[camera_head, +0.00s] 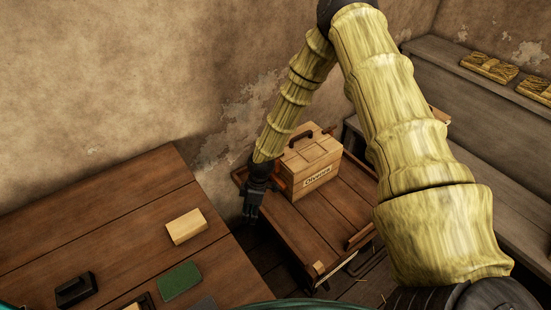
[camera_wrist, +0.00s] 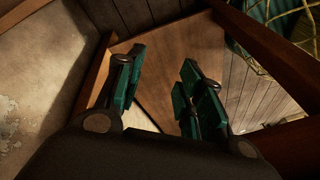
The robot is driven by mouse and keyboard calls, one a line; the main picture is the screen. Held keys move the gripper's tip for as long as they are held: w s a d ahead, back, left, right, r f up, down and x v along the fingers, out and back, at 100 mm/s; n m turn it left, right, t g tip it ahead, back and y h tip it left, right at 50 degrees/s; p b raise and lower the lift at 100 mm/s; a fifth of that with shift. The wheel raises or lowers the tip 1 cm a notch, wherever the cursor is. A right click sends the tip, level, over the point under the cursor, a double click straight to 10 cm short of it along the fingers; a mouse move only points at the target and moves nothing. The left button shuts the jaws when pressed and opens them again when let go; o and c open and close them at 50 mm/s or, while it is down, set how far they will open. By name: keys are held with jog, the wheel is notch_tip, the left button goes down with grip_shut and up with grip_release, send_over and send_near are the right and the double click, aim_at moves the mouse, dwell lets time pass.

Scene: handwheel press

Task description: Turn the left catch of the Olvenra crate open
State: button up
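The Olvenra crate (camera_head: 316,165) is a pale wooden box with a dark handle on its lid and its name on the front. It stands on a low brown wooden table (camera_head: 325,222) with raised edges. My gripper (camera_head: 251,214) is just left of the crate, pointing down near the table's left edge, apart from the crate front. The left catch cannot be made out clearly; a small reddish patch shows between my wrist and the crate's left side. In the wrist view my gripper (camera_wrist: 163,75) is open, its green-padded fingers apart with nothing between them.
A larger brown table (camera_head: 120,225) at the left holds a pale block (camera_head: 186,227), a green block (camera_head: 179,281) and a black object (camera_head: 76,290). The wall is close behind the crate. A grey bench (camera_head: 480,120) with carved boards stands at the right.

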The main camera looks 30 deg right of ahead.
jog(key=w+d+r+n+h+b, duration=0.2)
jog(key=w+d+r+n, duration=0.2)
jog(key=w+d+r, duration=0.45)
jog(key=w+d+r+n+h+b, duration=0.1)
jog(key=w+d+r+n+b, duration=0.3)
jog(key=w+d, duration=0.75)
jog(key=shift+m+t, duration=0.3)
jog(key=shift+m, duration=0.1)
jog(key=shift+s+d+f+p, duration=0.15)
jog(key=shift+f+p, duration=1.05)
jog(key=shift+f, duration=1.25)
jog(key=shift+s+d+f+p, duration=0.15)
jog(key=shift+f+p, duration=1)
jog(key=shift+f, duration=1.25)
jog(key=shift+w, duration=0.1)
grip_shut()
